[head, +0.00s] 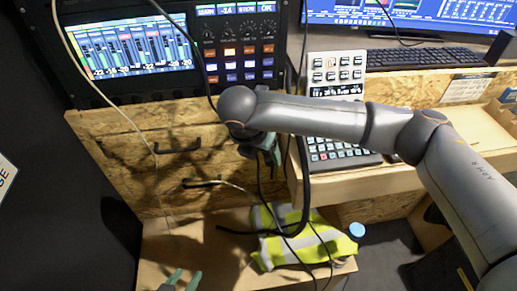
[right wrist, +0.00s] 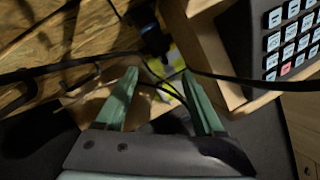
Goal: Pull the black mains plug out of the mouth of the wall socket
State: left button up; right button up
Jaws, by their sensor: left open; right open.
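My right gripper (head: 268,156) is in front of the wooden drawer unit in the head view, partly hidden under its own wrist. In the right wrist view its two green fingers (right wrist: 163,88) are apart with nothing gripped between them. A dark block that looks like the black mains plug (right wrist: 152,38) is beyond the fingertips there, apart from them. I cannot make out the wall socket or tell whether the plug is in its mouth. In the head view, my arm and gripper cover that area. My left gripper (head: 183,281) is open and empty at the bottom edge.
Black cables (head: 304,190) hang close to the right gripper. A yellow hi-vis vest (head: 273,249) lies on a low wooden surface below, by a blue-capped item (head: 356,230). A keypad (head: 338,154) on the desk is right of the gripper. Drawer handles (head: 178,147) stick out left.

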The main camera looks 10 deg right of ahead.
aim_at(269, 161)
jog(key=b+x, duration=0.1)
jog(key=x, duration=0.6)
jog(key=shift+f, duration=0.25)
jog(key=shift+w, duration=0.1)
grip_shut()
dwell(0.7)
